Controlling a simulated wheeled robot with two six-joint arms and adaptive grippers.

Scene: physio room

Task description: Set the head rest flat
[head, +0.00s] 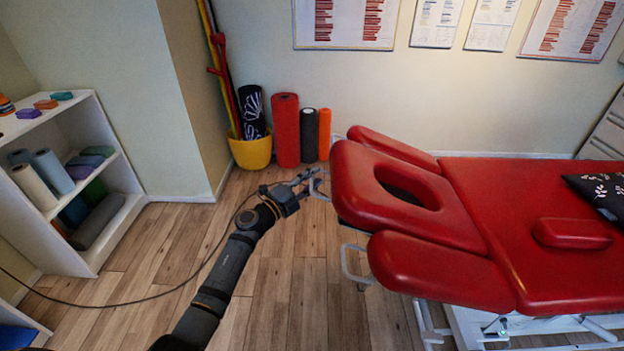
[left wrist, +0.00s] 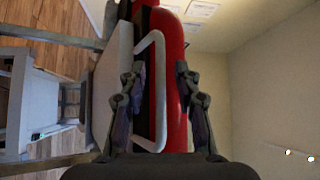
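The red head rest (head: 450,222), with an oval face hole, is at the left end of the red treatment table (head: 490,195). Its exact tilt against the table top is hard to tell from this angle. My left gripper (head: 312,178) is at the head rest's free left end, by a pale metal bar. In the left wrist view, its two fingers (left wrist: 160,72) are apart, with the head rest's red edge (left wrist: 172,20) and a white bent bar (left wrist: 158,42) showing between and beyond them. Contact cannot be made out. My right gripper is not in view.
Red arm pads (head: 435,270) flank the head rest. A yellow bucket (head: 251,152) and rolled mats (head: 286,130) stand at the wall. A white shelf (head: 105,250) is on the left. Wooden floor between shelf and table is clear except for a thin cable.

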